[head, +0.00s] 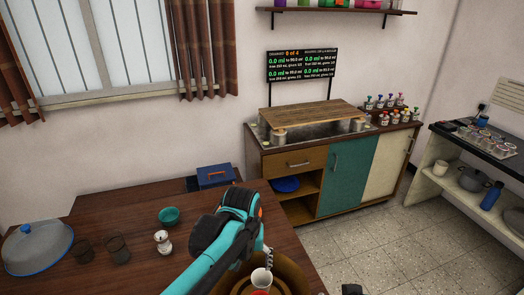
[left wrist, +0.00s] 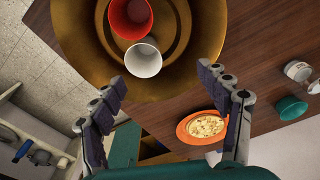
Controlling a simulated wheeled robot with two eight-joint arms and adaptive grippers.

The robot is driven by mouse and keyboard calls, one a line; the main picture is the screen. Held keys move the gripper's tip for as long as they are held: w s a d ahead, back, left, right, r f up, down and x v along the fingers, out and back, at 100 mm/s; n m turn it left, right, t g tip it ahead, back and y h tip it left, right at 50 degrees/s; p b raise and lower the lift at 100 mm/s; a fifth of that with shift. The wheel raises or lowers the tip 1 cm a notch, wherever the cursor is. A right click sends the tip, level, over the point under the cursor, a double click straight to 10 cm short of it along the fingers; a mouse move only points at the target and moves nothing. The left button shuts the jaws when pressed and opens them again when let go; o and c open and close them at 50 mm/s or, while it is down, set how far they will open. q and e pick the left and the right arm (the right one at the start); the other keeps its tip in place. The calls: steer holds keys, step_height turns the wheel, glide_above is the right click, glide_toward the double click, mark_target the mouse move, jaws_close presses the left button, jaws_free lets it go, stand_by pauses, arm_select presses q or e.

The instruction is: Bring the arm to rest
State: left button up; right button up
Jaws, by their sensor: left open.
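My left arm reaches from the bottom over the brown table (head: 150,215) in the head view. Its gripper (head: 264,254) is above a brown round bowl or tray (head: 295,272). In the left wrist view the fingers of my left gripper (left wrist: 172,112) are spread wide with nothing between them. A white cup (left wrist: 143,60) and a red cup (left wrist: 130,17) sit in the round vessel beyond the fingertips, apart from them. The white cup also shows in the head view (head: 261,279).
A grey dome with a blue knob (head: 38,250), dark cups (head: 118,249), a white jar (head: 163,243) and a teal bowl (head: 169,216) stand at the table's left. An orange dish (left wrist: 203,127) is beside the round vessel. A cabinet (head: 300,162) stands behind.

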arm_select(q)
steer(key=s+a+t, duration=0.6)
steer(key=s+a, duration=0.4)
steer(key=a, duration=0.4)
steer(key=shift+s+a+r+n, duration=0.2)
steer(key=shift+s+r+n, duration=0.1)
steer(key=shift+s, duration=0.1)
